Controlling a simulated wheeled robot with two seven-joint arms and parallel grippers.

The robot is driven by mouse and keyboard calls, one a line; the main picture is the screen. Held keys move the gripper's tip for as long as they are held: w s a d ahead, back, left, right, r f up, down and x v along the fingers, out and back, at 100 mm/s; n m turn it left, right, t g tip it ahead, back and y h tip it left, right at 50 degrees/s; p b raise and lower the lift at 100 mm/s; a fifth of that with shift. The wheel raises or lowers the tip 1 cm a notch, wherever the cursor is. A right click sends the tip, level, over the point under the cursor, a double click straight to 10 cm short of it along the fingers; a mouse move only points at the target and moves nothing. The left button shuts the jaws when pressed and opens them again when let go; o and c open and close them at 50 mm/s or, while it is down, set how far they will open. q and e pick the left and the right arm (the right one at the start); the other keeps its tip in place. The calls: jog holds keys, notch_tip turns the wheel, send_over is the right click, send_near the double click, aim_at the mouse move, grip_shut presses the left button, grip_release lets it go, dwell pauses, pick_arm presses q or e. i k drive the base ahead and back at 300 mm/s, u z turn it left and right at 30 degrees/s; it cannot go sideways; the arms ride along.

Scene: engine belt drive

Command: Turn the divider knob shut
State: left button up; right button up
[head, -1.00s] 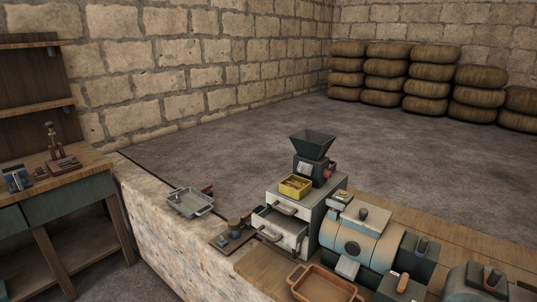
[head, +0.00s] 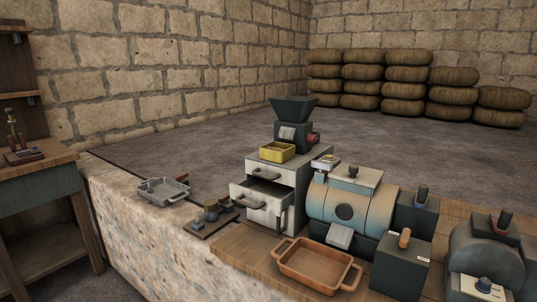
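I cannot tell for sure which fitting is the divider knob. A blue-and-tan drum machine (head: 345,205) with a dark round port stands at center right. Neither of my grippers shows in the head view.
A copper-coloured tray (head: 316,266) lies on the wooden counter before the drum. A white cabinet (head: 275,200) has an open drawer (head: 262,193), with a yellow box (head: 277,151) and hopper grinder (head: 294,125) above. A grey metal tray (head: 163,191) rests on the stone ledge. Open floor lies behind.

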aim_at(311, 138)
jog(key=u, duration=0.95)
jog(key=i, duration=0.7)
jog(key=z, duration=0.95)
